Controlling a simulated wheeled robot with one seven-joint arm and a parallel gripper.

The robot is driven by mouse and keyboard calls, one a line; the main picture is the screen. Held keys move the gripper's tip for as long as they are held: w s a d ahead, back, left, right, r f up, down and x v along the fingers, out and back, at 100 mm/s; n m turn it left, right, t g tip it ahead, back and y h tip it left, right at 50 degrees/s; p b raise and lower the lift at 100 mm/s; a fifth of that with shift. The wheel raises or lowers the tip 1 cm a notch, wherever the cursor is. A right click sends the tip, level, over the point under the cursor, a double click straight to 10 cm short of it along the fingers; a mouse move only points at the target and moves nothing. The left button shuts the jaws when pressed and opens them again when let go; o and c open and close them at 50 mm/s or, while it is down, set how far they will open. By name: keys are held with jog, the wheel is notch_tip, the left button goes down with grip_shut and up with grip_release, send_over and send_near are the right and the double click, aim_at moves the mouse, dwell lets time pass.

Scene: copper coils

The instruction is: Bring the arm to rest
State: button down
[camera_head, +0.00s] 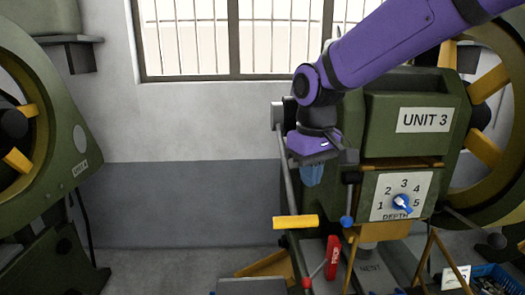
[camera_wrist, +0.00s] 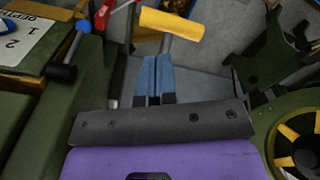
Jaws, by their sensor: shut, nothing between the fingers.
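My purple arm reaches in from the upper right in the head view. My gripper (camera_head: 312,174) hangs pointing down beside the left side of the green machine marked UNIT 3 (camera_head: 424,120). Its blue fingers also show in the wrist view (camera_wrist: 155,75), side by side, closed and empty. A yellow grip (camera_head: 295,221) on a grey rod is below the gripper in the head view. In the wrist view the yellow grip (camera_wrist: 171,25) lies beyond the fingertips, apart from them.
A blue dial (camera_head: 402,204) on the DEPTH plate has its pointer near 5. A blue-knobbed lever (camera_head: 347,220) and a red-handled lever (camera_head: 333,258) stand close by. Another green machine (camera_head: 40,150) is at the left. Open floor (camera_head: 180,270) lies between the machines.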

jog(key=s+d+r+m+t, duration=0.2)
jog(key=s+d, duration=0.6)
jog(key=s, duration=0.1)
jog(key=s+d+r+m+t, duration=0.3)
jog(key=s+d, duration=0.6)
jog(key=shift+s+d+m, duration=0.2)
jog(key=shift+s+m, duration=0.1)
jog(key=shift+s, duration=0.05)
